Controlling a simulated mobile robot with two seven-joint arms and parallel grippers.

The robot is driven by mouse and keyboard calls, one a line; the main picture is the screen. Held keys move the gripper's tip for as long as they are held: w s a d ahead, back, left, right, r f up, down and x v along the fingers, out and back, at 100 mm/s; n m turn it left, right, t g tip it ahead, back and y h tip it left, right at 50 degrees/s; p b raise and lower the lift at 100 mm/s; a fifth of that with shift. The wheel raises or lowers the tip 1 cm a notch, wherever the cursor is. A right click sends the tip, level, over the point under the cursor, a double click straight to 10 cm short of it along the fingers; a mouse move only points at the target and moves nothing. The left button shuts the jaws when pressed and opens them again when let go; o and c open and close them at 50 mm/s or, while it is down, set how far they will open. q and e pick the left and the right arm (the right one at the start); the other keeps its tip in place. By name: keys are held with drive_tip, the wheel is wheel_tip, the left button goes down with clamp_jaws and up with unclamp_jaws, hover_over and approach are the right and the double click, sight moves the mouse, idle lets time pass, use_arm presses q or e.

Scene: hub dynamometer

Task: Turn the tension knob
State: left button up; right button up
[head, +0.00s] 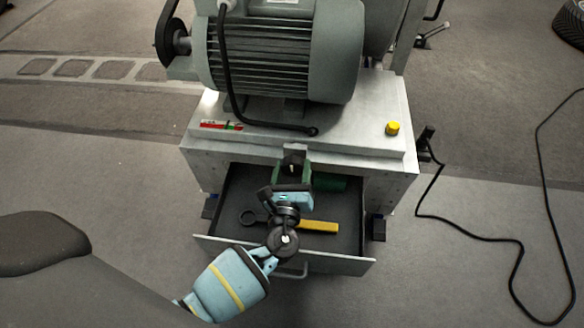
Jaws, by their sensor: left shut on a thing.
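My left gripper (292,168) reaches over the open drawer to the upper front of the metal base cabinet. Its green fingers point away from me and are shut on a small dark part, apparently the tension knob (292,161), just below a small grey bracket on the front edge. The fingers and wrist hide most of the knob, so its shape and angle cannot be told. My right gripper is not in view.
The open drawer (345,264) under my left arm holds a wrench with a yellow handle (318,227) and a green cylinder (330,183). A big grey motor (285,55) and a yellow cap (392,128) sit on the cabinet (365,135). A black cable (480,238) lies on the right floor.

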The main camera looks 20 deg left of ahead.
use_arm(q)
drive_tip(key=shift+m, duration=0.3)
drive_tip(key=o, duration=0.7)
drive_tip(key=shift+c, duration=0.2)
drive_tip(key=shift+o, duration=1.6)
drive_tip(key=shift+s, duration=0.1)
drive_tip(key=p+v, duration=0.1)
drive_tip(key=v, duration=0.6)
drive_tip(key=shift+s+p, duration=0.35)
drive_tip(key=shift+p, duration=0.05)
